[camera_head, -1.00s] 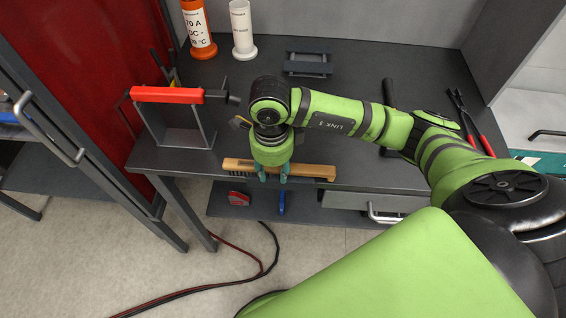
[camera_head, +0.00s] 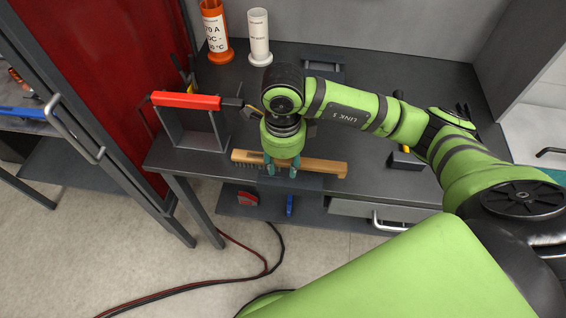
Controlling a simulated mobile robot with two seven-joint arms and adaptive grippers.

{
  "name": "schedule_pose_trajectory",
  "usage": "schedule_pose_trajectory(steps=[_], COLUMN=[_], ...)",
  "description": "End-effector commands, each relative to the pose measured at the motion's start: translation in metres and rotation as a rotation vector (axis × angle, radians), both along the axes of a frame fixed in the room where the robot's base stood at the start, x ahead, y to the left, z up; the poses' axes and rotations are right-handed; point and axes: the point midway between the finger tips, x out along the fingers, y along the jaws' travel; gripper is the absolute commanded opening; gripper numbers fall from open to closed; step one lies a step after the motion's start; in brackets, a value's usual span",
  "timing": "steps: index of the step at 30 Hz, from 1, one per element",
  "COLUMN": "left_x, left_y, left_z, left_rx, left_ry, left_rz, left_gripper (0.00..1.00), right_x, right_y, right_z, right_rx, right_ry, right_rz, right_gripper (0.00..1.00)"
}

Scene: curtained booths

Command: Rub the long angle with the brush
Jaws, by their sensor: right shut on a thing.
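The brush (camera_head: 325,166) has a long tan wooden back with dark bristles below its left end. My right gripper (camera_head: 280,170) points down and is shut on the middle of the brush, at the front edge of the dark workbench (camera_head: 368,178). I cannot tell whether the bristles touch anything. I cannot pick out the long angle for certain; my right arm hides part of the bench top. A dark flat bracket (camera_head: 324,68) lies at the back, partly behind my arm. My left gripper is not in view.
An orange tube (camera_head: 215,35) and a white tube (camera_head: 259,35) stand at the back. A hammer (camera_head: 406,160) lies right of the brush. A red curtain (camera_head: 110,60) hangs at left.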

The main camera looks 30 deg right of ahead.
Motion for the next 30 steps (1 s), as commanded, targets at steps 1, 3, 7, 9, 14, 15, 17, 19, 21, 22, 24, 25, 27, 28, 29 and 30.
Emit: schedule_pose_trajectory(steps=[1,3,7,9,14,15,17,19,21,22,24,25,27,28,29,30], left_x=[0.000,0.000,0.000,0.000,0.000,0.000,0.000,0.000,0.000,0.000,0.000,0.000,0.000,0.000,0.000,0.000], left_y=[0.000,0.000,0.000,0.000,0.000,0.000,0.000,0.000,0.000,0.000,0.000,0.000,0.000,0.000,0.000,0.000], left_z=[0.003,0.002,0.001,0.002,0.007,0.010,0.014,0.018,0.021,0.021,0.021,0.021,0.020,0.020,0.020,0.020], left_rx=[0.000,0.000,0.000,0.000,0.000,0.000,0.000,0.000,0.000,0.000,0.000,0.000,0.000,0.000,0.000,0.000], left_ry=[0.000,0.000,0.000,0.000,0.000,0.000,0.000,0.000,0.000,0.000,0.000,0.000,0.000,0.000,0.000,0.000], left_rz=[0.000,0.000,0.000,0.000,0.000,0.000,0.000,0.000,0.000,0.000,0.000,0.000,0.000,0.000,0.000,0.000], left_gripper=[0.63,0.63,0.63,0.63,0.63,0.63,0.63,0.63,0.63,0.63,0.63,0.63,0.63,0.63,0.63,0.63], right_x=[0.000,0.000,0.000,0.000,0.000,0.000,0.001,0.000,0.000,0.000,0.000,0.000,0.000,0.000,0.000,0.000], right_y=[0.000,0.000,0.000,0.000,0.000,0.000,0.000,0.000,0.000,0.000,0.000,0.000,0.000,0.000,0.000,0.000], right_z=[0.004,0.004,0.003,0.003,0.011,0.015,0.021,0.028,0.033,0.034,0.034,0.034,0.033,0.033,0.033,0.033], right_rx=[-0.001,-0.001,-0.001,0.000,0.000,0.000,0.001,0.001,0.001,0.001,0.000,0.000,0.000,0.000,0.000,0.000], right_ry=[-0.001,-0.001,-0.001,-0.001,-0.002,-0.002,-0.003,-0.003,-0.002,-0.002,-0.001,-0.001,-0.001,-0.001,-0.001,-0.001], right_rz=[0.000,0.000,0.000,0.000,0.000,0.000,-0.001,-0.001,-0.001,-0.001,-0.001,-0.001,-0.001,-0.001,-0.001,-0.001], right_gripper=[0.13,0.13,0.13,0.13,0.13,0.13,0.13,0.13,0.13,0.13,0.13,0.13,0.13,0.13,0.13,0.13])
